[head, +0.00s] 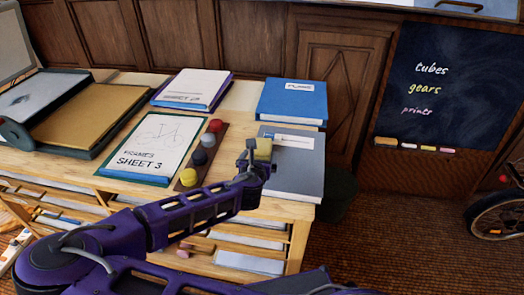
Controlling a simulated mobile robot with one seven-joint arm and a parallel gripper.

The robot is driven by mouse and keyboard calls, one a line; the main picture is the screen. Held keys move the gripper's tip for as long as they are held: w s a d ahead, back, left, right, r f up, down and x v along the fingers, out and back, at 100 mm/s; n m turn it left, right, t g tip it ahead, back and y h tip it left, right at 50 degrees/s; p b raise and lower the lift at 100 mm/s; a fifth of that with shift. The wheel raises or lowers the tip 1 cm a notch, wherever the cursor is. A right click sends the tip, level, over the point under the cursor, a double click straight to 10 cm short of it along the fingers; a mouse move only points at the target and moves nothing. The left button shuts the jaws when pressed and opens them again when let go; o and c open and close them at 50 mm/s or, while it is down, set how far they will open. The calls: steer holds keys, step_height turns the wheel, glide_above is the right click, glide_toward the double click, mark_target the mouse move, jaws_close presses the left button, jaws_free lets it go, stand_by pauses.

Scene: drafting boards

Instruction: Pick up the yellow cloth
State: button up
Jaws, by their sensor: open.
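A dark strip (203,170) holds several round coloured pieces, one yellow, just left of my gripper. Sheet 3 (150,143) lies further left. A blue folder (292,100) lies behind. A chalkboard (440,90) hangs at the right; open floor is below it.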

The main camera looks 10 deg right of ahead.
mark_target(261, 150)
steer(key=x, duration=0.4)
steer(key=shift+w+f+b, duration=0.25)
steer(key=shift+w+b, duration=0.1)
steer(key=shift+r, duration=0.1)
steer(key=c, duration=1.3)
